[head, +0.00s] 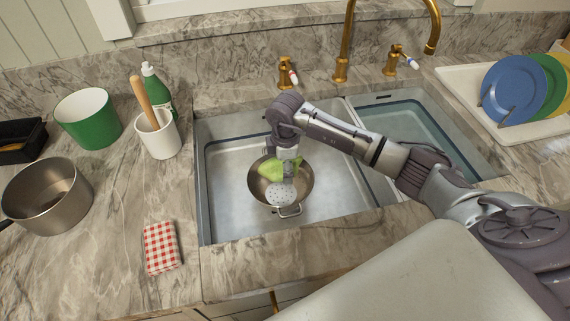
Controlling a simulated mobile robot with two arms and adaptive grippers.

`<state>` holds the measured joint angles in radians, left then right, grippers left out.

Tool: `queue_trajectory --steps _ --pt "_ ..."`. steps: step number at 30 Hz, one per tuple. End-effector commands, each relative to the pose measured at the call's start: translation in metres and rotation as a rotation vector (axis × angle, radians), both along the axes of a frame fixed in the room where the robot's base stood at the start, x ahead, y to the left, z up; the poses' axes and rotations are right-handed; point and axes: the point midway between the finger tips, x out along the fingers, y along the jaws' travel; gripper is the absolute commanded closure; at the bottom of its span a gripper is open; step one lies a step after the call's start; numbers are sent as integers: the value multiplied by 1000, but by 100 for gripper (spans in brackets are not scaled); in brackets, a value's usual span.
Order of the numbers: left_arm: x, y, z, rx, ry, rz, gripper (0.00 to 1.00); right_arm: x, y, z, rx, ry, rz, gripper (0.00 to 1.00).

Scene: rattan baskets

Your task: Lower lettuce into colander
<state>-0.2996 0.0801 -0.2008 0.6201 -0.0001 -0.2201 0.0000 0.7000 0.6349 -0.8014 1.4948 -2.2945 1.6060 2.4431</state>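The green lettuce (269,169) is in the head view, inside the outline of the metal colander (262,191). The colander is a round bowl with small holes and a wire handle, and it stands in the left sink basin. My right gripper (288,178) points down over the colander, with lettuce showing on both sides of its fingers. It looks shut on the lettuce, though the fingertips are partly hidden. I cannot tell whether the lettuce touches the colander's bottom. My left gripper is not in view.
A second basin (420,125) lies right of the divider, partly under my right arm. A gold faucet (341,68) stands behind. A white cup (158,140), green pot (88,122), steel saucepan (47,207) and checkered cloth (161,247) are on the left counter. Plates (513,88) stand right.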

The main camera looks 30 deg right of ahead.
Motion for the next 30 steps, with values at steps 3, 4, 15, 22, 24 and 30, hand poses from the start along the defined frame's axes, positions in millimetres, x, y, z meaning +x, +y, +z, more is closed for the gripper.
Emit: queue_trajectory --steps 3,4,15,22,24,30 --pt "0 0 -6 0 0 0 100 0 0 -8 0 0 0 76" --pt "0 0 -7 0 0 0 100 0 0 -10 1 0 0 76" --pt "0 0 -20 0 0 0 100 0 0 -28 0 1 0 76" --pt "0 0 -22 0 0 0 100 0 0 -32 0 0 0 76" --pt "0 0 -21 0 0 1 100 0 0 -31 1 0 0 76" --pt "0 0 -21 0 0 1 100 0 0 -31 1 0 0 76"
